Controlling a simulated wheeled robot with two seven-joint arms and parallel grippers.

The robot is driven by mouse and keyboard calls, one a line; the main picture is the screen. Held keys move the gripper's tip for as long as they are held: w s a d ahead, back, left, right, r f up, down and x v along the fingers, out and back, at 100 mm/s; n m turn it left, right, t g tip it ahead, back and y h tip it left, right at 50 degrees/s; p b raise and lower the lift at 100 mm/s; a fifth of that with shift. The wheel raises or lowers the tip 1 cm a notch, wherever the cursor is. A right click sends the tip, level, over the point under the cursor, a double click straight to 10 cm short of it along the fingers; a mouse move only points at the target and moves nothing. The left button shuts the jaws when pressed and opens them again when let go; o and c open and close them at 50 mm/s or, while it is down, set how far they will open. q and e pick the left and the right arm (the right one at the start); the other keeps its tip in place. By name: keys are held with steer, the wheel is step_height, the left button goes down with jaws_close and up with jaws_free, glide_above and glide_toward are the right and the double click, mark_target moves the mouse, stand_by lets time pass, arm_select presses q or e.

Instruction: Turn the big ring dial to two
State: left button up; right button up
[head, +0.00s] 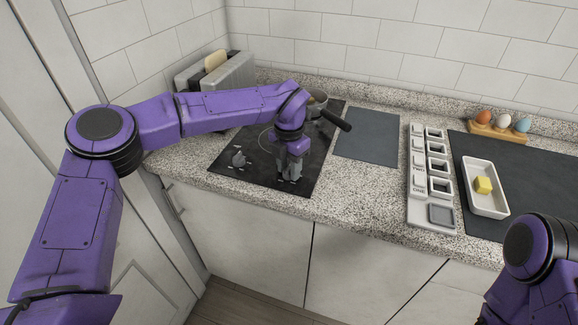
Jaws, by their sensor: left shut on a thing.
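A black cooktop (222,172) lies on the counter, with two grey dials near its front edge. The left dial (238,158) stands free. The right dial (293,173) is under my left gripper (291,172), which points down and is shut on it. The gripper hides part of this dial, and its setting is too small to read. A ring outline (266,139) shows on the cooktop behind the dials. I cannot tell from marks which dial is for the big ring. My right arm shows at the bottom right, with its gripper out of view.
A pan (316,103) with a dark handle (336,120) sits at the cooktop's back right, close to my left wrist. A toaster (235,80) stands behind. To the right are a grey mat (366,136), a labelled white tray (417,205), a dish (486,202) and an egg holder (497,132).

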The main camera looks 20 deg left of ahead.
arm_select(q)
steer(key=shift+r+m+p, duration=0.3)
steer(key=shift+m+p, duration=1)
steer(key=shift+p, duration=0.2)
steer(key=m+p, duration=0.3)
steer(key=shift+m, duration=0.3)
steer(key=m+p, duration=0.2)
steer(key=m, duration=0.1)
steer(key=shift+m, duration=0.3)
steer(key=m+p, duration=0.2)
steer(key=m, duration=0.1)
steer(key=shift+m, duration=0.4)
steer(key=m+p, duration=0.1)
steer(key=m, duration=0.2)
steer(key=shift+f+m+p, duration=0.1)
steer(key=shift+m+p, duration=0.2)
steer(key=m+p, duration=0.1)
steer(key=m, duration=0.6)
steer(key=shift+w+p, duration=0.1)
steer(key=shift+p, duration=0.25)
steer(key=shift+m, duration=1.7)
steer(key=shift+p, duration=0.3)
